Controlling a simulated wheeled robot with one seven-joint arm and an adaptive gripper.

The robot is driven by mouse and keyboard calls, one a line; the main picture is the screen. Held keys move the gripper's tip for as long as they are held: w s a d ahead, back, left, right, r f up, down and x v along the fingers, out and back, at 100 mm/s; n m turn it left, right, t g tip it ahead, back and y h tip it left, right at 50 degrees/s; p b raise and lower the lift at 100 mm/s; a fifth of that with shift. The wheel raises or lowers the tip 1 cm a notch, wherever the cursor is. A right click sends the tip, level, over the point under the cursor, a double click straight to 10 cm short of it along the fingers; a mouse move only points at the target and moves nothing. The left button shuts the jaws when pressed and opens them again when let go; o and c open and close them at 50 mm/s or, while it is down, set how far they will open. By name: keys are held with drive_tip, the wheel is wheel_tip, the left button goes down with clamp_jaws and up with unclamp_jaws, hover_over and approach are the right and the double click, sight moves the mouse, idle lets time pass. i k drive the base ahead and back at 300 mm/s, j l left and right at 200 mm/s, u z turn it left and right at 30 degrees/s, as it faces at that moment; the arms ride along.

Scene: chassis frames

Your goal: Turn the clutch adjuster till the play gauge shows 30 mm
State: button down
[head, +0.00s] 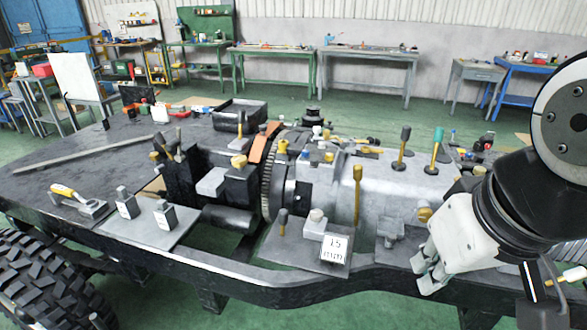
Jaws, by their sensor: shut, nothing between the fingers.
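A small white display card (335,248), which looks like the play gauge, stands on a grey plate (282,248) at the front of the chassis. Its large figures look like 15; the smaller line below is too small to read. Behind it on the plate is a pale round-topped knob (316,216), which may be the clutch adjuster. A short dark post with a tan base (283,222) stands to its left. My gripper (428,280) is shut and empty, pointing down to the right of the card and apart from it, by the front rail.
A yellow-handled lever (357,192) stands upright between the knob and my gripper. Grey housings with more levers (401,150) lie behind. Two grey blocks (126,202) stand on a plate at left. A large tyre (45,285) is at lower left.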

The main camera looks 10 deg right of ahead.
sight(317, 215)
drive_tip(key=i+l, duration=0.3)
drive_tip(key=i, duration=0.15)
drive_tip(key=i+l+z, duration=0.1)
drive_tip(key=i+l, duration=0.2)
drive_tip(key=i, duration=0.1)
